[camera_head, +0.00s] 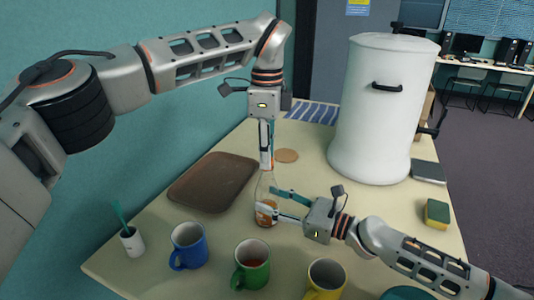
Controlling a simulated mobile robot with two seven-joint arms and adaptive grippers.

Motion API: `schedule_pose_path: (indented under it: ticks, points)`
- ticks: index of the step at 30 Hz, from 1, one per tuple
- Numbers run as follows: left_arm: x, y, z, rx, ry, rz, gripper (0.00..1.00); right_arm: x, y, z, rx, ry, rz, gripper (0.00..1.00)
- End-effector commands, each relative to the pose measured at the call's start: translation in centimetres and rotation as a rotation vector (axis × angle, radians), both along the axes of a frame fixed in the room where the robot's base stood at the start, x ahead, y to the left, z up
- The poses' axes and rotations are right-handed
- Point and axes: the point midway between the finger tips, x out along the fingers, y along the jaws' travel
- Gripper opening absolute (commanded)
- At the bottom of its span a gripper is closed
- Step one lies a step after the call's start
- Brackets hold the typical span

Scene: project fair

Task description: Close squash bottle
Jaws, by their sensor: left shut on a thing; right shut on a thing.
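The squash bottle (265,187) stands upright on the table, clear with an orange label or contents low down. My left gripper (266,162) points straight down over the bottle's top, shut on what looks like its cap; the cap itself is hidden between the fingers. My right gripper (266,201) comes in from the right, with its fingers around the bottle's body, shut on it. Whether the cap touches the bottle's neck is too small to tell.
A blue mug (188,246), a green mug (251,265) and a yellow mug (326,281) stand along the front. A brown tray (212,183) lies left of the bottle. A large white urn (380,110) stands behind right. A sponge (436,212) lies at right.

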Motion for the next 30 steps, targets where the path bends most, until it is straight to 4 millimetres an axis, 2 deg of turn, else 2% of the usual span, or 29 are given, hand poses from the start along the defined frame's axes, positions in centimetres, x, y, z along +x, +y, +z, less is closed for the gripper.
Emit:
schedule_pose_path:
  ticks: [30]
  points:
    - [0.03,-0.01,-0.09,0.000,0.001,-1.886,0.00,-0.04,0.03,0.02,0.000,0.000,0.001,0.00]
